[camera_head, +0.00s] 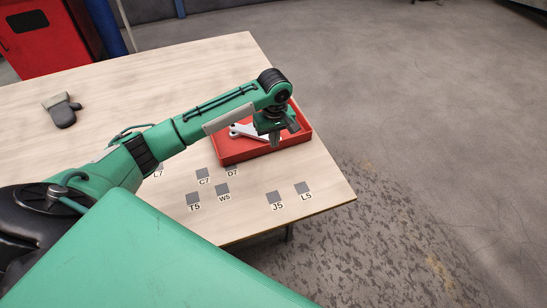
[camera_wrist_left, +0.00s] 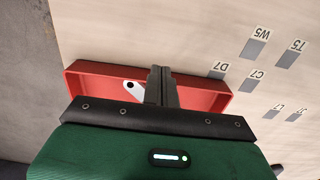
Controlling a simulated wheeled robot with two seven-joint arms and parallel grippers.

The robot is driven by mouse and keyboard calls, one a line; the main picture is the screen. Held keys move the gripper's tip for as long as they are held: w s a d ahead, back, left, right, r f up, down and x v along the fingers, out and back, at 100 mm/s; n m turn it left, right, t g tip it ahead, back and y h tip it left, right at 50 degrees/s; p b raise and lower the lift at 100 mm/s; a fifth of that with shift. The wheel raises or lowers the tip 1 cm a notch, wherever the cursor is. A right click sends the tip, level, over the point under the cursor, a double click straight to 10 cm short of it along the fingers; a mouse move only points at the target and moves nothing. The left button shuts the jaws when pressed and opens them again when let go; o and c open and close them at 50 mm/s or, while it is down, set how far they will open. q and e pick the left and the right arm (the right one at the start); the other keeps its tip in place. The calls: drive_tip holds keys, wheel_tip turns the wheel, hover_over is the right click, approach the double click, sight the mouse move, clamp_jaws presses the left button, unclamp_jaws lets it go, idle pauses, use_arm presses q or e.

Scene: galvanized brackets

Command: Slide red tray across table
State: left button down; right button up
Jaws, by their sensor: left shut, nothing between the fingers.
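The red tray (camera_head: 240,156) lies near the right edge of the table (camera_head: 130,75), partly hidden by my left arm. It holds a pale metal piece (camera_head: 240,130) with a hole in its end. My left gripper (camera_head: 275,139) points down over the tray's inside, shut and empty. In the left wrist view, the shut fingers (camera_wrist_left: 160,82) overlap the far wall of the tray (camera_wrist_left: 95,68), beside the metal piece (camera_wrist_left: 132,88). I cannot tell whether the fingertips touch the tray. My right gripper is not in view.
Several grey squares with labels, such as T5 (camera_head: 193,198) and L5 (camera_head: 303,188), mark the table in front of the tray. A red cabinet (camera_head: 45,38) stands behind. The tabletop left of the tray is mostly clear.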

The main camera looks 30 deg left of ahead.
sight(270, 157)
use_arm(q)
wheel_tip(270, 157, down, 10)
drive_tip(key=shift+f, duration=0.1)
drive_tip(key=shift+w+a, duration=0.8)
drive_tip(key=shift+a, duration=0.3)
drive_tip(key=shift+w+a, duration=0.45)
drive_tip(key=shift+a, duration=0.05)
